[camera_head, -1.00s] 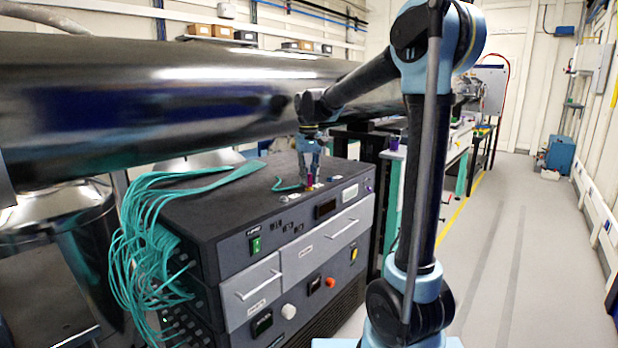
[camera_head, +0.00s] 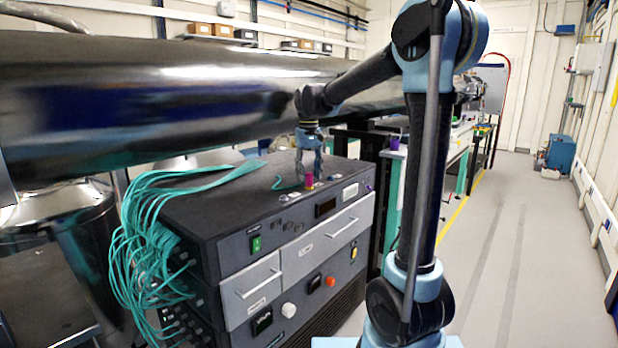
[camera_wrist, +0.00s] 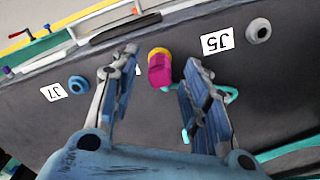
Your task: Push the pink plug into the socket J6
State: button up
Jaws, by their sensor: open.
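The pink plug (camera_head: 309,178) stands on the top of the dark rack cabinet, near its front edge. In the wrist view the plug (camera_wrist: 160,72) has a yellow part at its far end and sits between the sockets labelled J7 and J5. The socket beneath it is hidden by the plug, and a white label beside it is mostly hidden by a finger, so I cannot tell how deep it sits. My gripper (camera_head: 309,170) is over the plug, pointing down. In the wrist view its fingers (camera_wrist: 160,62) are open, one each side of the plug, with gaps.
Socket J7 (camera_wrist: 78,84) and socket J5 (camera_wrist: 258,30) flank the plug. A bundle of teal cables (camera_head: 135,225) hangs at left. A large dark pipe (camera_head: 150,90) runs behind the arm.

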notch_tip(320, 180, up, 10)
jog(key=s+d+f+m, duration=0.1)
jog(key=s+d+f, duration=0.2)
jog(key=s+d, duration=0.45)
jog(key=s+d+f+m+t, duration=0.1)
jog(key=s+d+f, duration=0.6)
jog(key=s+f, duration=0.5)
jog(key=s+d+f+m+t, duration=0.1)
jog(key=s+d+f+m, duration=0.1)
jog(key=s+d+f, duration=0.5)
jog(key=s+f, duration=0.5)
jog(key=f, duration=0.1)
jog(key=shift+f, duration=0.2)
jog(key=shift+w+f, duration=0.2)
jog(key=shift+w, duration=0.2)
